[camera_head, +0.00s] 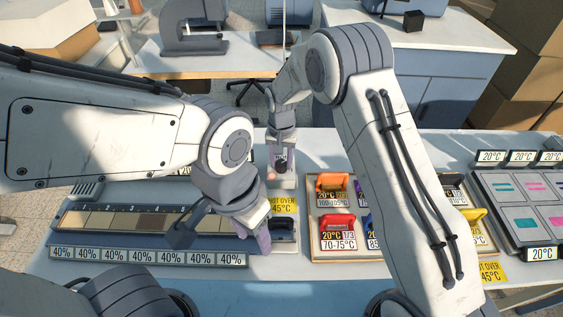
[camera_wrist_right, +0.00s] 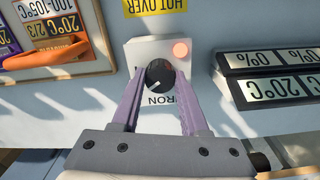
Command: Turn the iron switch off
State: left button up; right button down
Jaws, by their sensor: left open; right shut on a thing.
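The iron switch is a white box (camera_wrist_right: 135,58) with a round black knob (camera_wrist_right: 160,73), marked IRON, in the right wrist view. Its round lamp (camera_wrist_right: 180,50) glows orange-pink. In the head view the switch box (camera_head: 284,183) stands towards the back of the table. My right gripper (camera_wrist_right: 160,85) has its purple fingers on both sides of the knob and is shut on it; it also shows from above in the head view (camera_head: 280,158). My left gripper (camera_head: 262,240) is open, low at the dark block (camera_head: 284,231) right of the numbered strip; its fingertips are partly hidden.
A numbered strip (camera_head: 105,221) with a row of 40% displays (camera_head: 145,257) lies at left. A wooden tray (camera_head: 313,216) of coloured temperature-tagged tools is right of the switch, partly behind my right arm. A yellow HOT OVER 45°C label (camera_head: 284,206) lies before the switch. A grey swatch panel (camera_head: 487,186) is far right.

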aim_at(281, 163)
jog(key=n, duration=0.5)
jog(key=shift+n+b, duration=0.3)
jog(key=shift+b, duration=0.05)
jog(key=n, duration=0.5)
jog(key=shift+w+r, duration=0.1)
jog(key=shift+n, duration=0.4)
jog(key=shift+c, duration=2.1)
grip_release()
notch_tip(281, 163, up, 10)
jog(key=b, duration=0.2)
jog(key=shift+r, duration=0.2)
